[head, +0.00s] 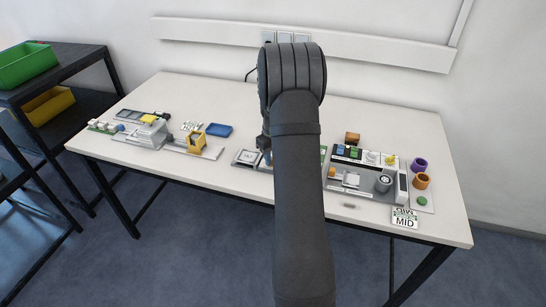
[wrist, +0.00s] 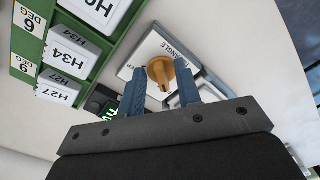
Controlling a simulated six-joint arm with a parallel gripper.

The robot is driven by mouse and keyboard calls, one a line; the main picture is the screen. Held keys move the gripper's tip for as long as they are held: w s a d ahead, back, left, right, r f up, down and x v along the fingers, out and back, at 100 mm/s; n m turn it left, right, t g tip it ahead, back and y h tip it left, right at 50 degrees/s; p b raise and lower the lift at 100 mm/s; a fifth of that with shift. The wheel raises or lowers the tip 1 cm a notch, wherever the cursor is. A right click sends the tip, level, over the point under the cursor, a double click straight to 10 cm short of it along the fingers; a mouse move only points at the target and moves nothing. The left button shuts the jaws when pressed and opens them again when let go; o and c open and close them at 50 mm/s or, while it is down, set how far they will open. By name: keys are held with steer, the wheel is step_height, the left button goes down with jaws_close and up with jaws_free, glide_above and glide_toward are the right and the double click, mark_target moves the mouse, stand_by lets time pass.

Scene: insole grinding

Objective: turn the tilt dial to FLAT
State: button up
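The tilt dial (wrist: 160,70) is a gold-orange pointer knob on a white plate (wrist: 138,62) in the wrist view. Lettering on the plate reads in part "ANGLE"; I cannot read any FLAT mark or tell the dial's setting. My gripper (wrist: 160,82) has two blue fingers, spread apart, one to each side of the knob in the picture. I cannot tell how far the fingertips are from the plate. In the head view my arm hides the dial and most of the gripper; a bit of it shows at the arm's left edge.
A green rack (wrist: 52,10) with white blocks marked H34 and H27 is close on the left in the wrist view. In the head view, a grey device (head: 384,181) stands right of my arm and a blue tray (head: 219,130) lies left.

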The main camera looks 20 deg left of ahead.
jaws_close()
steer(key=shift+n, duration=0.6)
steer(key=shift+o, duration=0.6)
jaws_free()
step_height(320, 180, up, 17)
steer(key=shift+r, duration=0.2)
